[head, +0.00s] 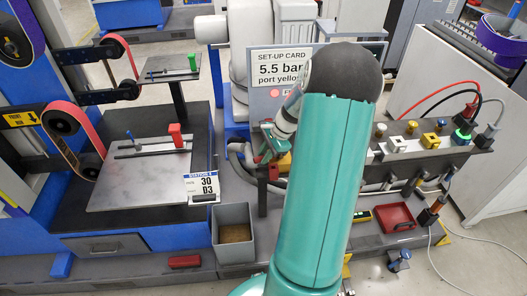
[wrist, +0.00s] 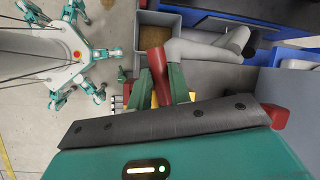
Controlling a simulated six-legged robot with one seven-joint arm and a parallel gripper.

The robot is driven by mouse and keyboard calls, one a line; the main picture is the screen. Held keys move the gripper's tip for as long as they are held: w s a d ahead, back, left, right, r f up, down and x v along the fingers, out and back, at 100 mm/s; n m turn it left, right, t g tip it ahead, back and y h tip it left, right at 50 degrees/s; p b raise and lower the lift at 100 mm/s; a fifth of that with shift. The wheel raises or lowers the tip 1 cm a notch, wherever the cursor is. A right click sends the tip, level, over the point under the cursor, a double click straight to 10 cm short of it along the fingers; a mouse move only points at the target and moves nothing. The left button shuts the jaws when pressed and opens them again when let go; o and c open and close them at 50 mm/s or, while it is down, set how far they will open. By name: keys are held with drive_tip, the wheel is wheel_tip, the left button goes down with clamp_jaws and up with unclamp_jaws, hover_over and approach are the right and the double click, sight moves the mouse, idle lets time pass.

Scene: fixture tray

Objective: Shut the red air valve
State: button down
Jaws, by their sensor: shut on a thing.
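A red handle (wrist: 156,62), which I take to be the red air valve's, stands between the two green fingers of my gripper (wrist: 166,88) in the wrist view. The fingers are closed on it. In the head view, my gripper (head: 268,148) is small and partly hidden by my teal arm. A red part (head: 273,172) shows just below it, at the left end of the fixture bench. How far the valve is turned cannot be told.
A set-up card (head: 280,67) stands behind my gripper.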

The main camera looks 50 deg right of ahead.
drive_tip(key=shift+s+a+n+y, duration=0.15)
drive_tip(key=shift+s+n+y, duration=0.15)
drive_tip(key=shift+n, duration=0.3)
drive_tip(key=c, duration=1.3)
unclamp_jaws()
drive_tip(key=shift+r, duration=0.1)
drive_tip(key=v, duration=1.3)
drive_tip(key=shift+r, duration=0.4)
drive_tip(key=shift+w, duration=0.1)
